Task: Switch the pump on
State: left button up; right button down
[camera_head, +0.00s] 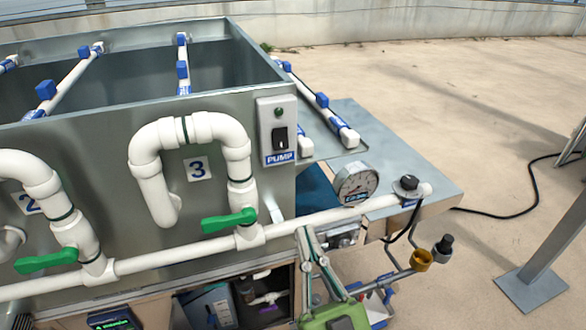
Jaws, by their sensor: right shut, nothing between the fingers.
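The pump switch box (264,112) is a grey plate on the front right corner of the steel tank. It carries a dark green lamp (278,112), a black rocker switch (280,138) and a blue PUMP label (280,158). I cannot tell which way the rocker is tipped, and the lamp does not look lit. My right gripper (306,236) reaches up from the bottom centre, its green body at the picture's lower edge. It is shut and empty, below and slightly right of the switch box, apart from it. My left gripper is not in view.
A white pipe (203,248) with green-handled valves (229,220) runs across the tank front. A pressure gauge (356,183) and a black knob (408,184) stand right of my right gripper. An open cabinet (262,290) lies below. The space before the switch looks clear.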

aim_at(282, 142)
jog(key=shift+s+d+r+m+t, duration=0.15)
jog(key=shift+s+d+r+t, duration=0.1)
jog(key=shift+r, duration=0.35)
jog(key=shift+s+d+r+m+t, duration=0.15)
jog(key=shift+s+r, duration=0.1)
jog(key=shift+r, duration=0.35)
jog(key=p+x, duration=0.1)
jog(key=x, duration=0.3)
jog(key=w+f+p+x, duration=0.1)
jog(key=x, duration=0.3)
jog(key=w+f+p+x, duration=0.1)
jog(key=p+x, duration=0.1)
jog(key=x, duration=0.3)
jog(key=shift+s+a+f, duration=0.1)
jog(key=shift+a+f, duration=0.15)
